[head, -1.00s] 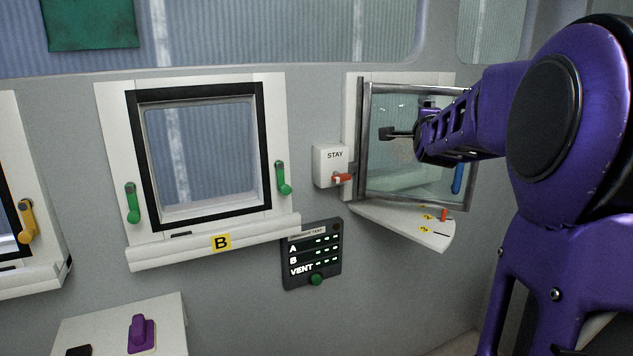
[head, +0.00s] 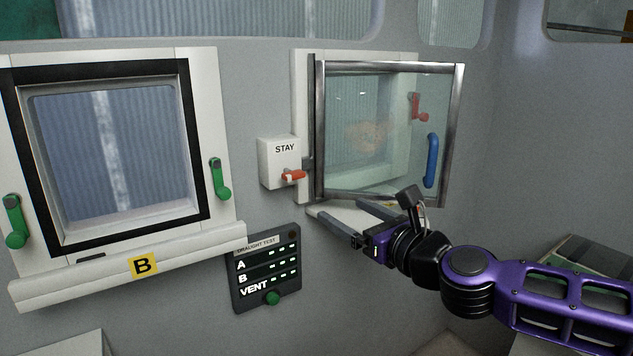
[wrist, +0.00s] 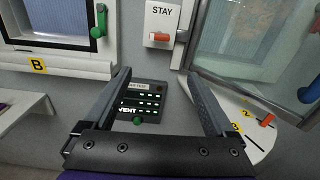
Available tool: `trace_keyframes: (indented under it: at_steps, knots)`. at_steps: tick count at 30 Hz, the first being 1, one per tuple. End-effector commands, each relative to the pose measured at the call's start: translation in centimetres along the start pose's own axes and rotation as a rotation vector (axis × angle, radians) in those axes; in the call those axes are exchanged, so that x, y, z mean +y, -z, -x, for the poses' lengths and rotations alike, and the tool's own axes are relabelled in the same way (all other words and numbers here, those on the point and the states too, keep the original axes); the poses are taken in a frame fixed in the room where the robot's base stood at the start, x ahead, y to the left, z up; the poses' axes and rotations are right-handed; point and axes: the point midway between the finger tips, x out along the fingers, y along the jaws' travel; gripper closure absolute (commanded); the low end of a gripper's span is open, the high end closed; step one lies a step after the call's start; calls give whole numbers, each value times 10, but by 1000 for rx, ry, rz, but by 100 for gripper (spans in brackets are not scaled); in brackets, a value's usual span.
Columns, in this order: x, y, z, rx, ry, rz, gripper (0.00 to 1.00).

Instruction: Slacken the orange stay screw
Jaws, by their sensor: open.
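The orange stay screw (head: 293,175) sticks out from the lower front of a white box marked STAY (head: 279,152), left of the open glass pane. In the wrist view the orange screw (wrist: 159,36) is at top centre, ahead of the fingertips. My gripper (head: 340,209) is open and empty, lower and to the right of the screw in the head view, in front of the white quadrant plate. In the wrist view my gripper (wrist: 157,77) has nothing between its fingers. An orange peg (wrist: 267,121) also stands on the numbered quadrant plate (wrist: 255,143).
The framed glass pane (head: 385,130) with a blue handle (head: 431,160) swings out close right of the box. Window B (head: 125,150) with green handles is at the left. A dark draught test panel (head: 266,270) hangs below the box. The wall between is clear.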

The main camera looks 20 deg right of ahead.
Motion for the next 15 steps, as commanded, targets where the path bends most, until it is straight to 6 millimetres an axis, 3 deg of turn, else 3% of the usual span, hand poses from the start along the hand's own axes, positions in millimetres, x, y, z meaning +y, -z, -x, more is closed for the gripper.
trace_keyframes:
  at_steps: [5,15]
  knots:
    - [6,-13,11,-41,-7,-11,10]
    - [8,-20,-15,-39,-12,-12,10]
